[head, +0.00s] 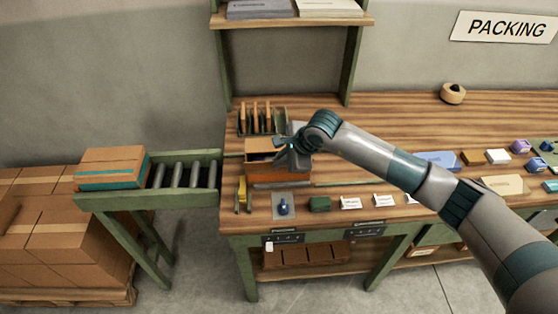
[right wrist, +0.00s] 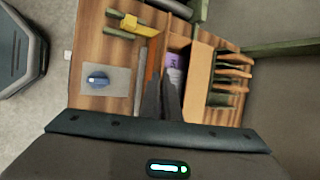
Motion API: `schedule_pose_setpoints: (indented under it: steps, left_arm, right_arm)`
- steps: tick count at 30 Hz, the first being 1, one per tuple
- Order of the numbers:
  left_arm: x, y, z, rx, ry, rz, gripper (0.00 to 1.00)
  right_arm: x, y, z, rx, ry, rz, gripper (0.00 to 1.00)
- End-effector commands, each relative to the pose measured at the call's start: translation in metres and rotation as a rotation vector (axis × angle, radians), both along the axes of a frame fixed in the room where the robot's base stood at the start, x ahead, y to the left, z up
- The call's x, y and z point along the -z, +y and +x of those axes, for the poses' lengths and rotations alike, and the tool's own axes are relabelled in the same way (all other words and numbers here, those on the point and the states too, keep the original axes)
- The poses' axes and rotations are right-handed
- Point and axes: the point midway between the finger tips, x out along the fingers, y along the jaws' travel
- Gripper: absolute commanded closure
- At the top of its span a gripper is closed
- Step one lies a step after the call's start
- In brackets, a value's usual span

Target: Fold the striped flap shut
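A small brown cardboard box (head: 262,159) stands open on the wooden bench, partly hidden by my right gripper (head: 290,150). In the right wrist view, the box has a broad tan panel (right wrist: 197,80) standing up on its right side and a purple item (right wrist: 176,62) inside. I cannot make out stripes on any flap. In the right wrist view, the dark fingers of my right gripper (right wrist: 163,82) reach over the box opening, close together. Whether they are fully shut or touch the box is unclear. My left gripper is not in view.
A rack of upright brown pieces (head: 262,117) stands behind the box. A roller conveyor (head: 180,170) adjoins the left side. Several small items lie right.

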Motion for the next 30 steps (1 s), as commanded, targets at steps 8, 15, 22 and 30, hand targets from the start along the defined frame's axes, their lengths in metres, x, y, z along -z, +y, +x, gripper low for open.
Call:
schedule_pose_setpoints:
  steps: [8,15,22,30]
  left_arm:
    - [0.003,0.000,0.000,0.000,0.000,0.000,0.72]
    - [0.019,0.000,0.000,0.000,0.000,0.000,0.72]
    - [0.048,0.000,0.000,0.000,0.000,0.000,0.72]
    - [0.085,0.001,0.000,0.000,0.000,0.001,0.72]
  right_arm:
    - [0.000,0.000,0.001,0.000,0.011,0.000,1.00]
    - [0.001,0.000,0.006,0.001,0.077,0.000,1.00]
    - [0.000,0.001,0.015,0.001,0.212,0.000,1.00]
    - [-0.001,0.001,0.025,0.001,0.395,0.001,1.00]
